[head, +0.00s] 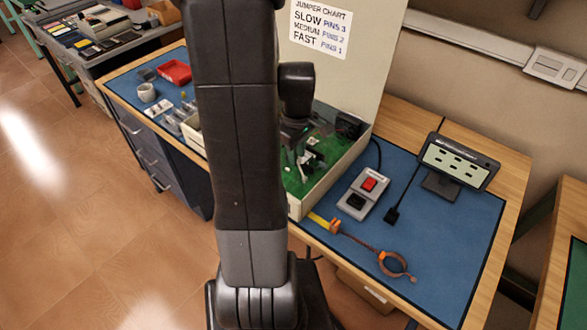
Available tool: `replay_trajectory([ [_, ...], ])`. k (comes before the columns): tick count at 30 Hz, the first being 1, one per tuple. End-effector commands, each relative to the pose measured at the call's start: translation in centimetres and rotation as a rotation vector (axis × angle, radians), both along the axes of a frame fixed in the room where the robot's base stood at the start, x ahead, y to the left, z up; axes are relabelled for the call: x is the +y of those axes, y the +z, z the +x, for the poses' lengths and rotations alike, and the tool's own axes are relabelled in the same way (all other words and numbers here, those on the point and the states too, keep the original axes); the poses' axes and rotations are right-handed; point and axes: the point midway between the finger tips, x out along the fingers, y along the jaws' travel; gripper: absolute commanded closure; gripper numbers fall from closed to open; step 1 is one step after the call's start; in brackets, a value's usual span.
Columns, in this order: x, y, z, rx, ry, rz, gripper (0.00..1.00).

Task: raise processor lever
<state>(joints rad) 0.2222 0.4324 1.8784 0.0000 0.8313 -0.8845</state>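A green circuit board (325,154) lies inside an open beige computer case (352,160) on the blue-matted workbench. My gripper (302,162) reaches down over the board, at the board's left part as seen here. Its fingers are small and dark against the parts below, so I cannot tell whether they are open or touching anything. The processor and its lever cannot be made out. My own arm hides the left part of the case.
An upright panel with a jumper chart (320,27) stands behind the board. A switch box (363,193) with a red button, a small display (458,163) and an orange wrist strap (394,264) lie to the right. A red tray (175,72) and white cup (147,92) stand left.

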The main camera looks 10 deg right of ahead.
Motion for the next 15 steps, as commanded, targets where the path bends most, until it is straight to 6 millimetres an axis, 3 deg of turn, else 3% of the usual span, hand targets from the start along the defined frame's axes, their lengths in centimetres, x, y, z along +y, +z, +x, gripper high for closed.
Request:
replay_trajectory([
  [15, 0.5, 3.8, 0.6, -0.001, 0.001, 0.000, 0.79],
])
